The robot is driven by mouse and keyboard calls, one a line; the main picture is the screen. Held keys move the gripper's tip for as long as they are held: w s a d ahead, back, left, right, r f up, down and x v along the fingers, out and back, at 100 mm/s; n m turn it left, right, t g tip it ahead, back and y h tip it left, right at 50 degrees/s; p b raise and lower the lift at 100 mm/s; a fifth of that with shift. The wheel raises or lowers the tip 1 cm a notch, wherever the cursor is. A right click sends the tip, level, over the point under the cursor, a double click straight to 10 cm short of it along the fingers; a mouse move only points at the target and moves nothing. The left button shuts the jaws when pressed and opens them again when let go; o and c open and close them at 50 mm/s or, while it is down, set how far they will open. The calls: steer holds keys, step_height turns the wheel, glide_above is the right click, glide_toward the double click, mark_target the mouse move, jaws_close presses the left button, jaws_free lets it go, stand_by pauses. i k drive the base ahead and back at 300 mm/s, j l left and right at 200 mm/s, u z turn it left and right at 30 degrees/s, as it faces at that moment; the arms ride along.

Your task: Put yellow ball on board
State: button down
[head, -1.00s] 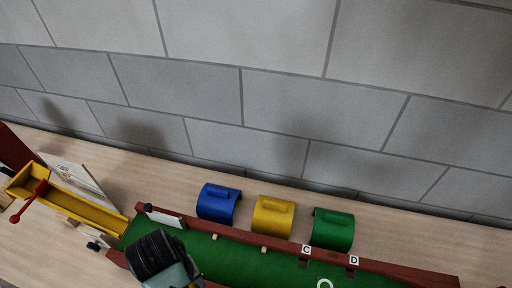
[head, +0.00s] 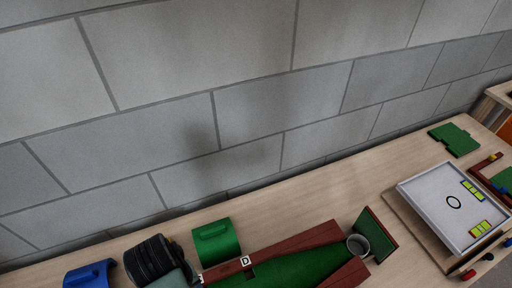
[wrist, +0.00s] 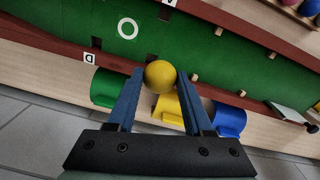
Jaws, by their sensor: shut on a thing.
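My gripper (wrist: 160,73) is shut on the yellow ball (wrist: 160,77) in the wrist view. The ball sits between the blue fingertips, seen above the green-and-wood runway. In the head view my dark arm section shows at the lower left; the ball and fingertips are not visible there. A pale, flat board (head: 429,207) with a black ring and yellow-green patches lies at the right of the head view. A long green board (head: 290,271) with dark red rails lies at bottom centre; it also shows in the wrist view (wrist: 90,35).
Blue (wrist: 229,119), yellow (wrist: 169,107) and green (wrist: 106,88) arched blocks stand beside the rail. A grey cup (head: 358,244) and green upright panel (head: 376,234) stand at the runway's right end. A green flat piece (head: 455,140) lies far right. Bare table (head: 330,195) runs along the wall.

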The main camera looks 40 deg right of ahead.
mark_target(453, 203)
steer(key=l+z, duration=0.1)
steer(key=z, duration=0.7)
steer(key=i+l+z, duration=0.1)
steer(key=z, duration=0.35)
steer(key=i+l+z, duration=0.2)
steer(key=z, duration=0.25)
steer(key=i+l+z, duration=0.15)
steer(key=z, duration=0.35)
steer(key=i+z, duration=0.45)
steer(key=i+j+z, duration=0.2)
steer(key=i, duration=0.4)
